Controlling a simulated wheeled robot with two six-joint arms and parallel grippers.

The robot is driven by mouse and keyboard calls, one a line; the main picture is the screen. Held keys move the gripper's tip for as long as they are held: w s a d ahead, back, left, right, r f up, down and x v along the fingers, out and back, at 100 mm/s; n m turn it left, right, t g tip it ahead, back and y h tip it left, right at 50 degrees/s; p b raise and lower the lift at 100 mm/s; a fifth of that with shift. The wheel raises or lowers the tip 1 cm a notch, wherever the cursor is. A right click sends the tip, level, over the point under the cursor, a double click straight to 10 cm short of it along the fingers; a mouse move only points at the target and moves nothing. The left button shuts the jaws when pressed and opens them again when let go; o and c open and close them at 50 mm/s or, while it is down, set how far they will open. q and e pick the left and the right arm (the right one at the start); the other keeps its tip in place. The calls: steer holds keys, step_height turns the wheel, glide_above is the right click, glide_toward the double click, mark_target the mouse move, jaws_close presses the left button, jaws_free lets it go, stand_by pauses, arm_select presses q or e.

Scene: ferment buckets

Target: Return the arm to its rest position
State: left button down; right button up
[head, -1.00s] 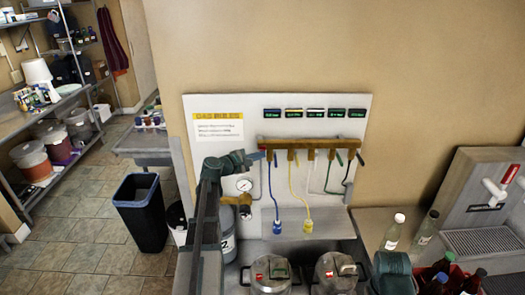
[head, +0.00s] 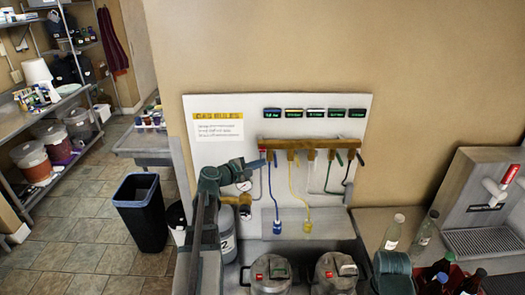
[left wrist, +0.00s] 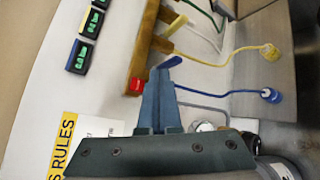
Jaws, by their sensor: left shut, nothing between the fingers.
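My left gripper (head: 264,162) is in front of the white gas panel (head: 205,155), just below the left end of the brass manifold bar (head: 325,143). In the left wrist view its blue-grey fingers (left wrist: 160,80) are closed together with nothing between them. Their tips are close to a blue lever (left wrist: 170,63) at the bar's end; whether they touch it I cannot tell. My left arm rises from the bottom of the head view and partly hides the pressure gauge (head: 244,185).
Blue (head: 277,227) and yellow (head: 307,227) hose connectors hang below the bar. Two steel kegs (head: 270,282) (head: 335,284) stand below. A grey gas cylinder (head: 227,240) is beside my arm. Bottles (head: 393,232) stand at right. Floor is open at left.

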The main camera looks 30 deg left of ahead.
arm_select(q)
steer(key=s+d+f+m+g+h+b, duration=0.1)
steer(key=s+d+f+m+g+b, duration=0.2)
steer(key=d+f, duration=0.45)
steer(key=s+d+f+m+g+h+b, duration=0.1)
steer(key=d+f+m+g, duration=0.3)
steer(key=d, duration=0.6)
steer(key=s+d+f+m+g+h+b, duration=0.1)
steer(key=s+d+f+m+b, duration=0.15)
steer(key=d+f+m, duration=0.5)
steer(key=s+d+f+m+g+y+b, duration=0.3)
steer(key=s+d+f+m+y, duration=0.1)
steer(key=s, duration=0.5)
steer(key=s+d+f+m+g+y+b, duration=0.3)
steer(key=s+d+f+m+g+b, duration=0.1)
steer(key=s+d+f+m, duration=0.3)
steer(key=shift+s+d+f+y+b, duration=0.35)
steer(key=shift+s+d+f, duration=0.2)
steer(key=shift+s, duration=0.65)
